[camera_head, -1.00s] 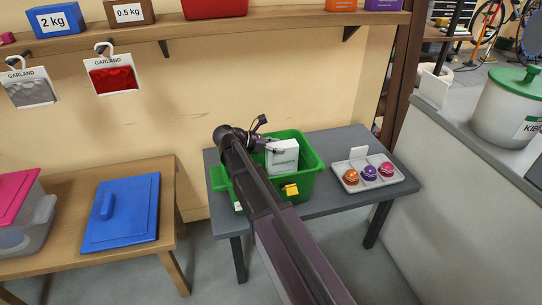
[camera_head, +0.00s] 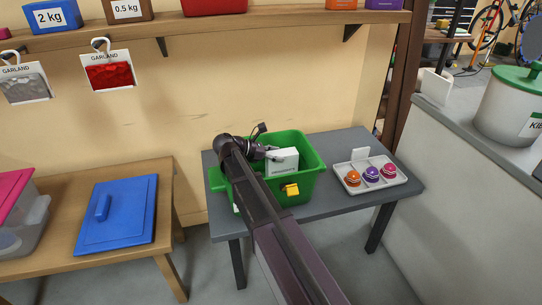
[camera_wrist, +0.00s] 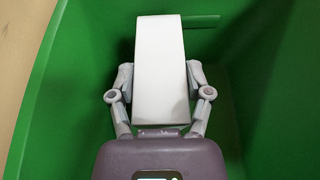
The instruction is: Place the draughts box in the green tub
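The white draughts box (camera_head: 283,161) is inside the green tub (camera_head: 312,160), which stands on a grey table. In the wrist view the box (camera_wrist: 160,60) is between the two fingers of my gripper (camera_wrist: 160,84), with green tub walls (camera_wrist: 60,95) around it. The fingers press on both sides of the box, so my gripper is shut on it. In the head view my gripper (camera_head: 268,154) reaches into the tub from the left. Whether the box touches the tub floor is not clear.
A tray with macarons (camera_head: 370,173) stands right of the tub on the grey table (camera_head: 330,202). A yellow tag (camera_head: 291,189) is on the tub's front. A wooden table with a blue lid (camera_head: 118,213) stands at left. A shelf (camera_head: 160,27) runs above.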

